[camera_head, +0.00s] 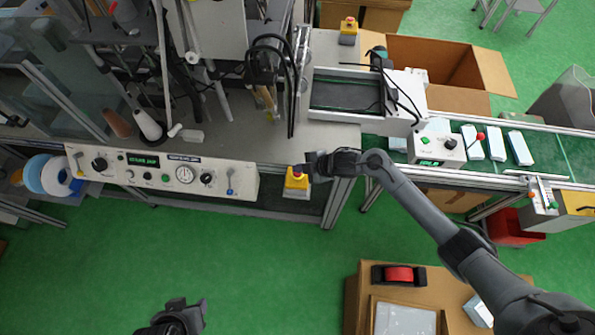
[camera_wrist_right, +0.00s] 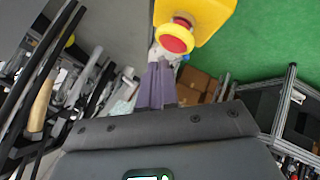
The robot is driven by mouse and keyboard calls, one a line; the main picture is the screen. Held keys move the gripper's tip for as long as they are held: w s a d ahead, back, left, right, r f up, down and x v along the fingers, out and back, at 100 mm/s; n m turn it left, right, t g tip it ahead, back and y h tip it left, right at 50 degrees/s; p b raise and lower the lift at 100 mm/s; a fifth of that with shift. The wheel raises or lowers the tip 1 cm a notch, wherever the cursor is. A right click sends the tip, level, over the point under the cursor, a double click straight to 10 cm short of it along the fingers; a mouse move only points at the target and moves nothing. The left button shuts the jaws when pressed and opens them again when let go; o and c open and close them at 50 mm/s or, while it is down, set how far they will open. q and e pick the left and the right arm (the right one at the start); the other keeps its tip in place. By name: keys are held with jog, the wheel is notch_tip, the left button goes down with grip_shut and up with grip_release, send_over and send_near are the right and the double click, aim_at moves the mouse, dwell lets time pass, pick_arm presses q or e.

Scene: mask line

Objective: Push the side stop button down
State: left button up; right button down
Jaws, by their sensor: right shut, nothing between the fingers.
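The side stop button is a red mushroom knob on a yellow box (camera_head: 297,183), mounted at the front edge of the machine bench, right of the control panel. In the right wrist view the red knob (camera_wrist_right: 174,37) and its yellow housing show at top centre. My right gripper (camera_head: 309,168) is by the button's upper right side in the head view. In the wrist view its shut, empty fingers (camera_wrist_right: 156,86) point towards the knob, just below it in the picture. I cannot tell whether they touch it. My left gripper (camera_head: 188,312) is low in the head view, away from the button; its jaw gap is unclear.
A control panel (camera_head: 160,172) with knobs and a gauge lies left of the button. A second yellow stop box (camera_head: 348,30) stands at the back. A conveyor (camera_head: 555,150) with white packs runs right. A cardboard box (camera_head: 360,300) stands in front; green floor is clear at front left.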

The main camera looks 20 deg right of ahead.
jog(key=shift+f, duration=0.2)
jog(key=shift+f, duration=0.25)
jog(key=shift+f+b, duration=0.15)
jog(key=shift+b, duration=0.2)
dwell(0.4)
jog(key=shift+f, duration=0.2)
dwell(0.4)
jog(key=shift+r, duration=0.35)
jog(key=shift+r+p, duration=0.5)
jog(key=shift+p, duration=0.2)
